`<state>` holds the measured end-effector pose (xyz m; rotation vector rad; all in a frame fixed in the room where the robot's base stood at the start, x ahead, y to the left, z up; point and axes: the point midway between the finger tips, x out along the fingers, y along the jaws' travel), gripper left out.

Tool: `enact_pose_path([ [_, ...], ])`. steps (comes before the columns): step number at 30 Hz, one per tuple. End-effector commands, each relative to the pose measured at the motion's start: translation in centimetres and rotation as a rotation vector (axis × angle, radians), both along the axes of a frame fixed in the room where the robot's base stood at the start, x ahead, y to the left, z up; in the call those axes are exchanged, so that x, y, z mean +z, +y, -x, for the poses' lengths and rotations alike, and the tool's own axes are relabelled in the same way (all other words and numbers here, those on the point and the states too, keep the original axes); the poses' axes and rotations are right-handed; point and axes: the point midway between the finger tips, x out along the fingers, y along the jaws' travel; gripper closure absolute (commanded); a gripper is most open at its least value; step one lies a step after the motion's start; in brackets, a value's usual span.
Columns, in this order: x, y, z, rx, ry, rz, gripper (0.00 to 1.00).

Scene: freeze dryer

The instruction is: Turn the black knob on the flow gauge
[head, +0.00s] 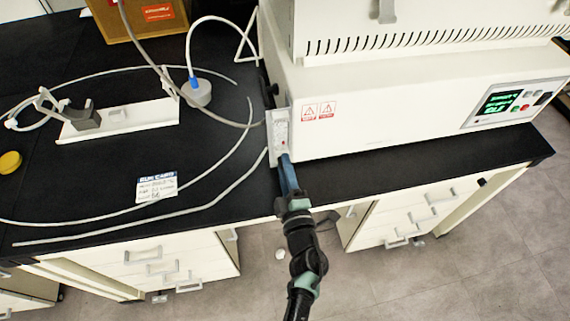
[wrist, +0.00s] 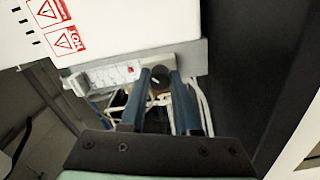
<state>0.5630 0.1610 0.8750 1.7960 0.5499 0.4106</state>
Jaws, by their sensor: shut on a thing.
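The flow gauge (head: 281,130) is a narrow pale panel on the left front corner of the white freeze dryer. In the wrist view the flow gauge (wrist: 108,76) shows a clear scale with a red mark. The black knob (wrist: 159,80) sits at the gauge's end, dark and round with a light pointer line. My gripper (wrist: 162,75) has its two blue fingers on either side of the knob, shut on it. In the head view my gripper (head: 286,168) reaches up to the gauge's lower end and hides the knob.
The white freeze dryer (head: 400,110) has a lit green display (head: 497,103) at right. Loose tubes (head: 190,208) and a card (head: 157,187) lie on the black benchtop to the left. Pale hoses (wrist: 203,108) hang close behind my fingers.

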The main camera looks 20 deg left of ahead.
Motion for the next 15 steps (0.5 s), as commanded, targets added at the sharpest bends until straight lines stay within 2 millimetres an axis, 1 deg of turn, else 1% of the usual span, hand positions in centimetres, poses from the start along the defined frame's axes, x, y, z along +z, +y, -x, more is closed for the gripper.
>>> enact_pose_path([
  [6,-0.02,-0.01,0.03,0.000,0.032,-0.045,1.00],
  [15,-0.07,0.01,0.03,0.000,0.039,-0.057,1.00],
])
